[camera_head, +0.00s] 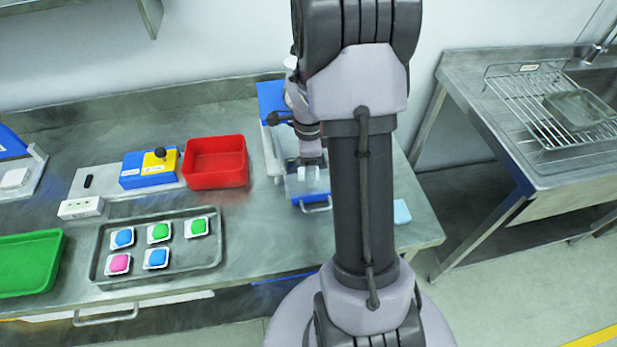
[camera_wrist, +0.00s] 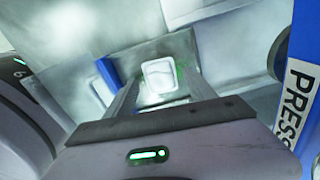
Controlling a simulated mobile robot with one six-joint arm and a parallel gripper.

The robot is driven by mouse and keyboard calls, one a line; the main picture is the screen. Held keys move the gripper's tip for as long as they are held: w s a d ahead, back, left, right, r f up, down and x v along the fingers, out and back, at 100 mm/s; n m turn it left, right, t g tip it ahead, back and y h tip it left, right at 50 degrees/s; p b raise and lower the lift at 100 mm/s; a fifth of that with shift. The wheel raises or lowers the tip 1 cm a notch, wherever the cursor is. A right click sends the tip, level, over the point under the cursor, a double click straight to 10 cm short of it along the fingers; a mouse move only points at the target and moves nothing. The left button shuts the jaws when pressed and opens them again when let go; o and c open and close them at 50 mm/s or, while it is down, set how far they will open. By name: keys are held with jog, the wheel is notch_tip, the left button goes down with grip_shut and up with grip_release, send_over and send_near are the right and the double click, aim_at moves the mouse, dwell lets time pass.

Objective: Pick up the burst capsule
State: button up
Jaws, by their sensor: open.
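A small white square capsule (camera_wrist: 165,75) with a pale, whitish middle lies in a grey recess in the wrist view, with small green specks around it. My gripper (camera_wrist: 161,82) is open, and its two fingers reach down on either side of the capsule. I cannot tell whether the fingers touch it. In the head view my gripper (camera_head: 307,163) is over the blue and grey press unit (camera_head: 271,100), above its front drawer with a handle (camera_head: 316,208). The capsule cannot be made out there, and my arm hides part of the unit.
A grey tray (camera_head: 205,258) holds several coloured capsules. A red bin (camera_head: 215,162), a blue and yellow control box (camera_head: 148,170) and a green tray (camera_head: 28,262) stand left. A blue panel (camera_wrist: 300,75) marked "PRESS" is close to my gripper's right. A light blue block (camera_head: 402,212) lies right of my arm.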

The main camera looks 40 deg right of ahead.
jog(key=shift+f, duration=0.45)
jog(key=shift+r, duration=0.15)
jog(key=shift+c, duration=0.8)
grip_shut()
